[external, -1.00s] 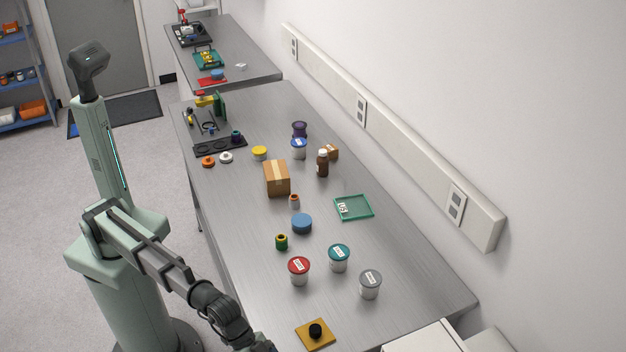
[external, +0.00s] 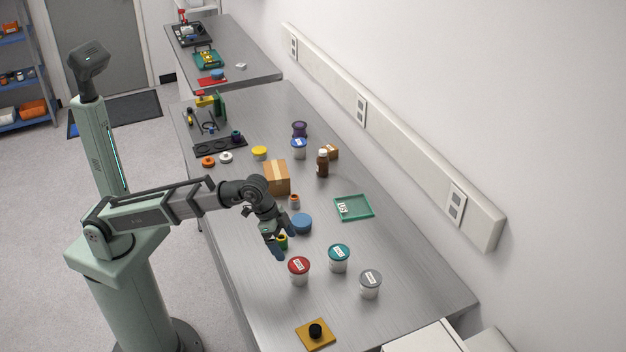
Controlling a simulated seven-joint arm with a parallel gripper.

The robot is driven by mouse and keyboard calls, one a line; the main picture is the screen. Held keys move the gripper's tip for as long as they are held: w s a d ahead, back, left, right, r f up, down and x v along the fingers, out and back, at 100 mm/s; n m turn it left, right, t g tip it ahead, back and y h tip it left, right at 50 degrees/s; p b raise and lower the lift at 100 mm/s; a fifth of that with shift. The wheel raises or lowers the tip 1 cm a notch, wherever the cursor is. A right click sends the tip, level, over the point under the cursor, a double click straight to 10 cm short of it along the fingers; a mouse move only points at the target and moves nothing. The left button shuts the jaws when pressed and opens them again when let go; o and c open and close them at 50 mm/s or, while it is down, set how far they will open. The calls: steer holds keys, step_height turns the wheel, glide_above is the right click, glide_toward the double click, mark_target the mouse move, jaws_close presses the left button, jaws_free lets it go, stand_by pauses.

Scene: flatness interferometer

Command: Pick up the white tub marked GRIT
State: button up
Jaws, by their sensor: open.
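Several white tubs with labelled lids stand upright on the steel bench: one with a red lid (external: 299,271), one with a teal lid (external: 339,258), one with a grey lid (external: 370,284), and one with a blue lid (external: 299,149) farther back. The lid labels are too small to read, so I cannot tell which is marked GRIT. My gripper (external: 284,244) is open and points down, up and left of the red-lidded tub and apart from it. It partly hides a small green and yellow item (external: 283,242).
A blue round piece (external: 302,223) and a small orange-topped jar (external: 294,201) are close to my gripper. A cardboard box (external: 277,177) stands behind it. A green tray (external: 354,207) lies to the right. A yellow plate with a black knob (external: 316,333) is at the near end.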

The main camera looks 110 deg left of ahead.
mark_target(298, 264)
steer(key=shift+a+x, duration=0.2)
steer(key=shift+x, duration=3.25)
steer(key=shift+a+x, duration=0.2)
steer(key=shift+x, duration=3.25)
steer(key=shift+s, duration=0.25)
steer(key=c, duration=1.1)
steer(key=shift+r, duration=0.1)
